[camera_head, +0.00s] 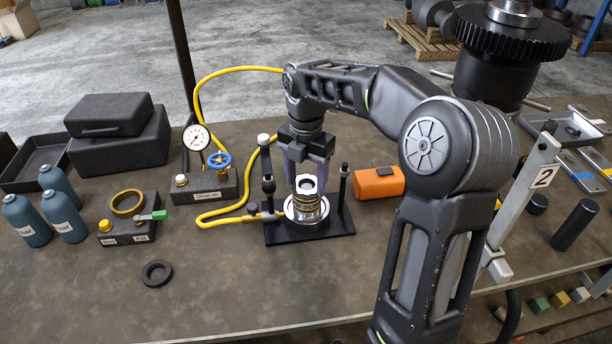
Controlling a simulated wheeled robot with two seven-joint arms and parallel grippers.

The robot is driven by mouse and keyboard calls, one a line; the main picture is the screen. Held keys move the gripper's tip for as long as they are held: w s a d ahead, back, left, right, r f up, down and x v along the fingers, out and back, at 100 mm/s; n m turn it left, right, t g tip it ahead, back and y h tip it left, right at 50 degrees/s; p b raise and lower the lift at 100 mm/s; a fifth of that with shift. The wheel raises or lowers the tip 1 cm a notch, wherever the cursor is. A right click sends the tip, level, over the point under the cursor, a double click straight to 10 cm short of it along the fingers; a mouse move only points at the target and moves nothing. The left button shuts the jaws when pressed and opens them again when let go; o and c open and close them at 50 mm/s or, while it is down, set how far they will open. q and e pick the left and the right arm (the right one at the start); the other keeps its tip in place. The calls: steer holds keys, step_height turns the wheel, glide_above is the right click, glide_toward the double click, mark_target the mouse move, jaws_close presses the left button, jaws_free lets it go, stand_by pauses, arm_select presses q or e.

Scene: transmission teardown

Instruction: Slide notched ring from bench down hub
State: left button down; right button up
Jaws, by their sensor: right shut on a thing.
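The hub (306,206) stands upright as a stack of metal rings on a round silver base, in a black press-like fixture (340,228) at mid bench. My right gripper (308,182) points down over it, with one finger on each side of the hub's top. It is shut on a pale ring with an uneven, notched-looking edge, the notched ring (307,184), at the top of the hub. The fingers partly hide its sides, and I cannot tell how far down it sits. My left gripper is not in view.
A dark ring (157,273) lies flat on the bench at front left. A valve block with gauge (197,138) and a yellow hose (225,217) stand left of the fixture. The front-left bench is mostly clear.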

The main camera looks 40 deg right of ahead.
steer(key=o, duration=1.8)
steer(key=shift+c, duration=0.2)
